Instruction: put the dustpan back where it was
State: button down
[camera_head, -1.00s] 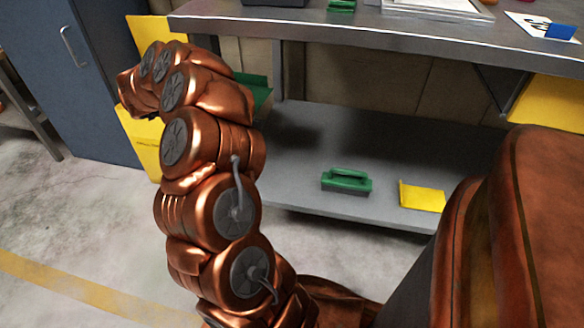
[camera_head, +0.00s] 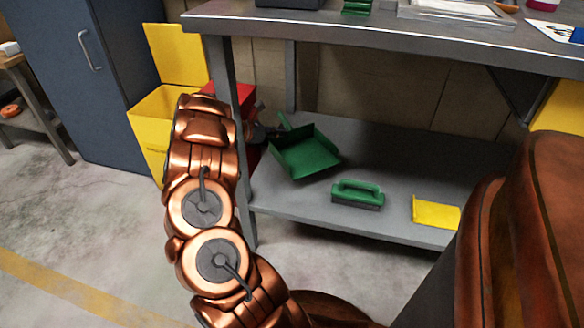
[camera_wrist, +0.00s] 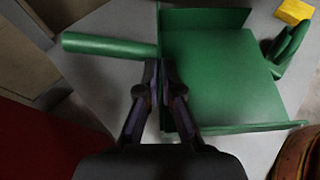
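The green dustpan (camera_head: 305,152) is over the left part of the grey lower shelf (camera_head: 300,202), its pan open upward. I cannot tell whether it touches the shelf. In the wrist view, the dustpan (camera_wrist: 225,80) fills the middle and right, and its round handle (camera_wrist: 110,45) points left. My gripper (camera_head: 268,131) is at the dustpan's rear left side. In the wrist view, my gripper (camera_wrist: 160,78) has its fingers closed in on the pan's rear wall, beside the handle. The fingertips are partly dark and hard to make out.
A green brush (camera_head: 357,193) and a yellow piece (camera_head: 436,212) lie on the shelf to the right. A table leg (camera_head: 232,120) stands left of the dustpan. A red box (camera_head: 245,100) and a yellow bin (camera_head: 155,120) are behind my arm. The worktop (camera_head: 400,40) overhangs the shelf.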

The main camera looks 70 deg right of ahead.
notch_tip(320, 180, down, 9)
jog(key=b, duration=0.3)
jog(key=shift+f+b, duration=0.15)
jog(key=shift+b, duration=0.2)
jog(key=c, duration=1.3)
grip_release()
jog(key=shift+w+a+r+p, duration=0.15)
jog(key=shift+r+p, duration=0.15)
jog(key=shift+p, duration=0.05)
jog(key=shift+p+v, duration=2.1)
jog(key=shift+v, duration=3.65)
